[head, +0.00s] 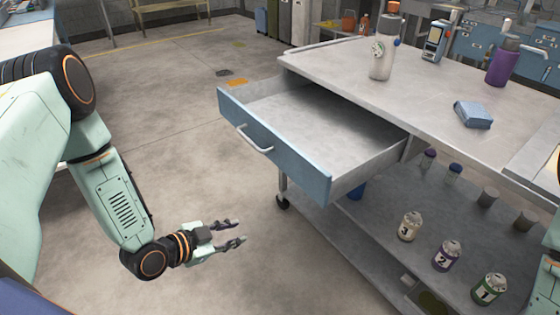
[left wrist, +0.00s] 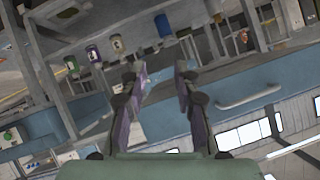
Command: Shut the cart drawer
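The cart drawer (head: 275,147) stands pulled well out of the grey cart (head: 440,95) and looks empty inside. Its front panel is blue, with a pale bar handle (head: 254,139). In the left wrist view the picture is tilted; the blue drawer front (left wrist: 220,85) crosses behind the fingers, and the handle (left wrist: 248,97) is to their right. My left gripper (head: 240,231) is open and empty, in front of the drawer and apart from it; its parted fingers also show in the left wrist view (left wrist: 163,75). My right gripper is out of view.
A white bottle (head: 381,60), a purple bottle (head: 501,65) and a blue packet (head: 472,114) stand or lie on the cart top. Numbered cans, such as can 3 (head: 409,227), stand on the lower shelf. The floor left of the cart is clear.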

